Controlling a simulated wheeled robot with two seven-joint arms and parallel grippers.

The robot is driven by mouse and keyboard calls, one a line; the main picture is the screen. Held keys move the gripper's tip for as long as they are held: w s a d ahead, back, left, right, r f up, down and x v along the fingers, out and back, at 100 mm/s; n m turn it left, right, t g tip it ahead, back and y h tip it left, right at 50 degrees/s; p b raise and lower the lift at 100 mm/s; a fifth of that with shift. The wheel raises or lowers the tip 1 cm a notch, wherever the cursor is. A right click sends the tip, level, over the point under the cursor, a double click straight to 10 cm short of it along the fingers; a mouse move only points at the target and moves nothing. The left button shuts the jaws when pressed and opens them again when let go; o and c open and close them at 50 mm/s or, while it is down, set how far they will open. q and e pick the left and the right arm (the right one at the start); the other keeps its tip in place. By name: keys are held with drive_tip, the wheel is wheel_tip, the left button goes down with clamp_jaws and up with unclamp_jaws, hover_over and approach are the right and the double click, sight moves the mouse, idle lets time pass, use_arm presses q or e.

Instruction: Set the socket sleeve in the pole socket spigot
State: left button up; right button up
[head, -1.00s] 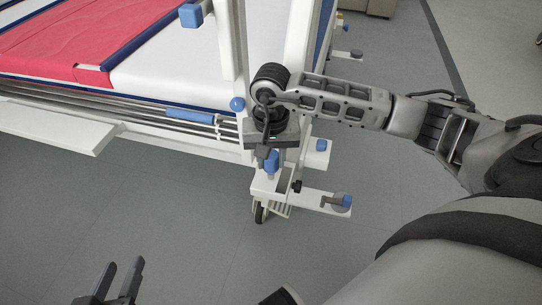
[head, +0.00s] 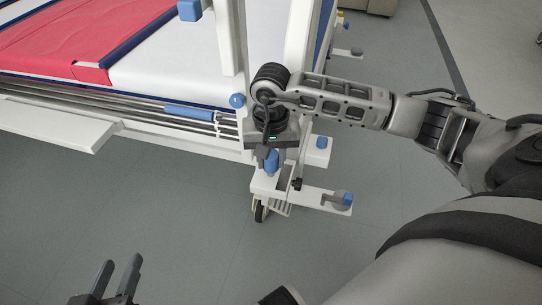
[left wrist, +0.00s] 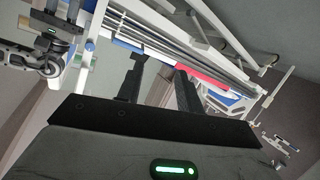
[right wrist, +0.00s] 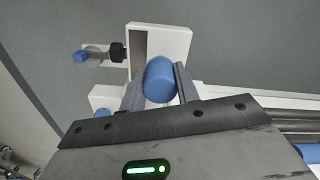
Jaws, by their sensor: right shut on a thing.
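The socket sleeve looks like a blue cylinder (right wrist: 160,82) between the fingers of my right gripper (head: 268,158), which is shut on it. It also shows as a small blue piece in the head view (head: 272,163), above the white corner foot of the bed. The right gripper points down there. I cannot make out the pole socket spigot for certain; the gripper and sleeve hide what lies directly beneath. My left gripper (head: 119,278) is open and empty, low over the floor at the bottom left of the head view, well away from the bed corner.
The bed (head: 185,65) fills the upper left, with a white end post beside my right gripper. The floor (head: 180,210) in front is clear.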

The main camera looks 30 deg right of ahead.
use_arm(q)
drive_tip(key=shift+b, duration=0.35)
use_arm(e)
drive_tip(key=shift+f, duration=0.55)
